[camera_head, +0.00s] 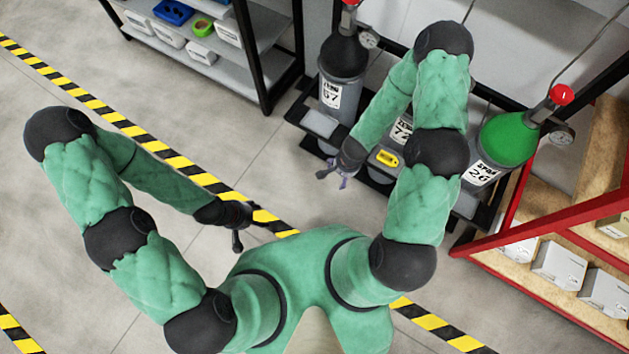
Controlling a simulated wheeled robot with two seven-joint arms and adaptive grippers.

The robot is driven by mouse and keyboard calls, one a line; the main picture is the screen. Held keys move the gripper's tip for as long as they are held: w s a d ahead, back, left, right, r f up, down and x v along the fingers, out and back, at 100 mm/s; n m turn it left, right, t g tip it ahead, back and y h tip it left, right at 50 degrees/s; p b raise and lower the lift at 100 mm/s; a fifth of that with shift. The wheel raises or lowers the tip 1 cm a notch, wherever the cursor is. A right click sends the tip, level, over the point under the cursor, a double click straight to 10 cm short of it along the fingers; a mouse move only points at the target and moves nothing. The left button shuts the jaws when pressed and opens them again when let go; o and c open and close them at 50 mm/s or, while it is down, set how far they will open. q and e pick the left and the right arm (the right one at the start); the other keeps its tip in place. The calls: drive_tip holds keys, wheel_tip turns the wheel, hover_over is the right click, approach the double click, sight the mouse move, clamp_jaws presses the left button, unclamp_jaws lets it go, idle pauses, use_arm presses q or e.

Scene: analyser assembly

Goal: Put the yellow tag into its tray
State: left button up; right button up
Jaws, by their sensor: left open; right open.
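The yellow tag (387,158) is at the foot of the middle cylinder labelled 72 (402,132). It appears to lie over the pale middle tray, most of which my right arm hides; I cannot tell how it sits there. My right gripper (343,181) is open and empty, to the left of the tag and apart from it. A grey left tray (320,123) is in front of the cylinder labelled 57 (342,75). A right tray (465,205) is below the green-topped cylinder labelled 26 (505,140). My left gripper (238,241) is open and empty over the floor.
A grey shelf (232,68) with a blue bin (173,12), white bins and green tape (202,27) stands at the upper left. A red-framed rack (510,265) with white boxes (560,266) is at the right. The floor between is clear, with yellow-black striping (180,163).

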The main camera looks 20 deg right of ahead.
drive_tip(key=s+a+r+n+y, duration=0.2)
drive_tip(key=s+a+n, duration=0.5)
drive_tip(key=a, duration=0.5)
drive_tip(key=shift+s+r+n+g+y, duration=0.3)
drive_tip(key=shift+r+g+y, duration=0.1)
drive_tip(key=shift+y, duration=0.3)
drive_tip(key=shift+a, duration=0.1)
